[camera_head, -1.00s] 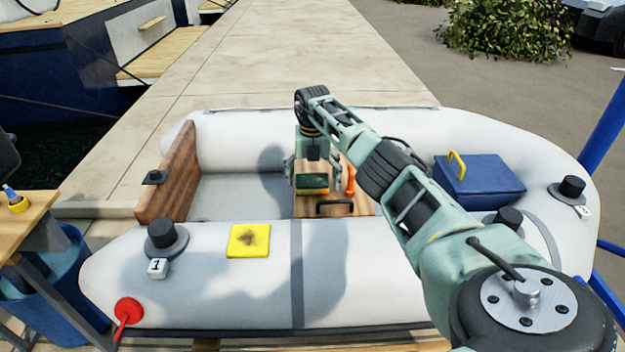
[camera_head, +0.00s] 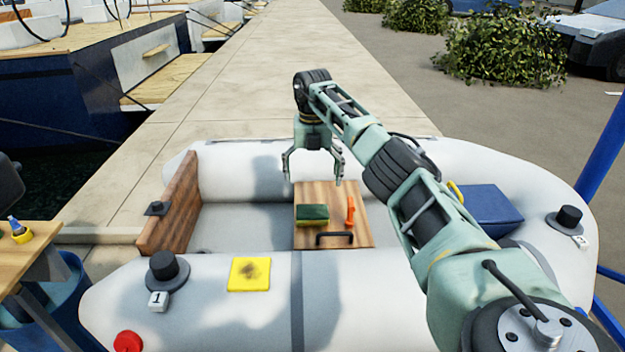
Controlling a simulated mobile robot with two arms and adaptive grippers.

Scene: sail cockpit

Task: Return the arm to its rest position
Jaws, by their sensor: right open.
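My right arm reaches in from the lower right over a white inflatable boat (camera_head: 215,300). Its gripper (camera_head: 313,178) points down, open and empty, above the far edge of a wooden board (camera_head: 333,195) inside the boat. On the board lie a green and yellow sponge (camera_head: 312,215), an orange tool (camera_head: 350,210) and a black handle (camera_head: 333,239). The gripper is apart from all of these. My left gripper is not in view.
A yellow square patch (camera_head: 249,274) with a dark stain lies on the near tube. A blue box (camera_head: 492,217) sits at the right, partly behind my arm. Black valves (camera_head: 163,265) stand on the tubes. A wooden table (camera_head: 28,250) is at the left.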

